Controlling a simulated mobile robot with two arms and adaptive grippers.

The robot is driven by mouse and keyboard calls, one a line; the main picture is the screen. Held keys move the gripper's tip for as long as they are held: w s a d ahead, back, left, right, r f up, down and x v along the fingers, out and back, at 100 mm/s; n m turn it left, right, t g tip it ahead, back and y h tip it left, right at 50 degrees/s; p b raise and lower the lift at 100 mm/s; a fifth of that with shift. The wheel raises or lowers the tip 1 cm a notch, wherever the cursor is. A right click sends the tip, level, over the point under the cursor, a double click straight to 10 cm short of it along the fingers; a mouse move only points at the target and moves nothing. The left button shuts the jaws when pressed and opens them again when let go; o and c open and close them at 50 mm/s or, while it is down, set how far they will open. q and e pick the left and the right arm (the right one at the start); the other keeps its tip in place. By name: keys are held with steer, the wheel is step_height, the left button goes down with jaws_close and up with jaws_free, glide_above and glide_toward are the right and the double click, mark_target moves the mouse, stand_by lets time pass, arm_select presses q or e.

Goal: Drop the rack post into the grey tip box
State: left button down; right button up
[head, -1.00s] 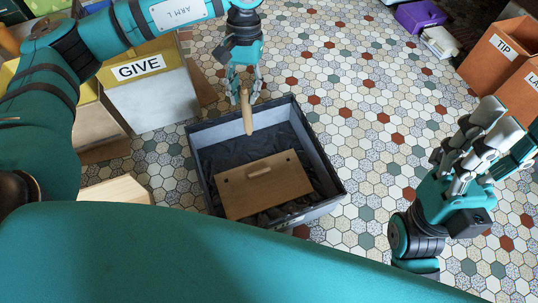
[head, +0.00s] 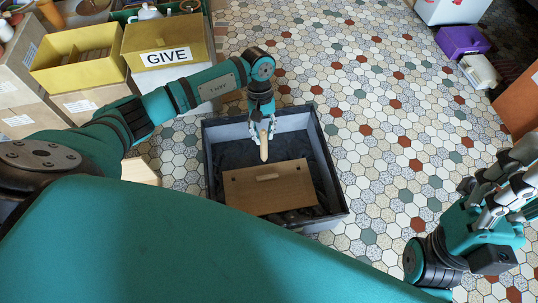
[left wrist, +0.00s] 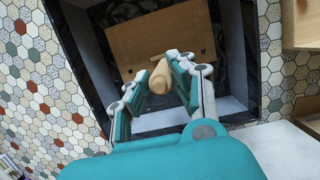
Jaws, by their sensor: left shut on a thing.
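The rack post (head: 264,146) is a short, pale wooden rod. My left gripper (head: 262,136) is shut on it and holds it over the inside of the grey tip box, toward its far side. In the left wrist view the post (left wrist: 160,79) sits between the two fingers, its end pointing away from the palm. The grey tip box (head: 335,182) is an open, dark-lined box on the floor. A brown wooden panel with a handle slot (head: 270,190) lies inside it. My right gripper (head: 505,190) is at the right, away from the box; its fingers look spread and empty.
A yellow GIVE box (head: 168,42) and another yellow box (head: 80,68) stand at the upper left among cardboard boxes. A purple case (head: 462,41) and an orange box (head: 518,100) are at the right. Tiled floor right of the grey box is clear.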

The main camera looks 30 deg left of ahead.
arm_select(q)
steer(key=shift+w+a+b+x, duration=0.15)
steer(key=shift+b+x, duration=0.15)
steer(key=shift+x, duration=0.45)
steer(key=shift+w+a+b+x, duration=0.15)
steer(key=shift+b+x, duration=0.15)
steer(key=shift+x, duration=0.4)
steer(key=shift+d, duration=0.1)
steer(key=c, duration=1)
jaws_free()
steer(key=shift+c, duration=0.2)
steer(key=v, duration=1.2)
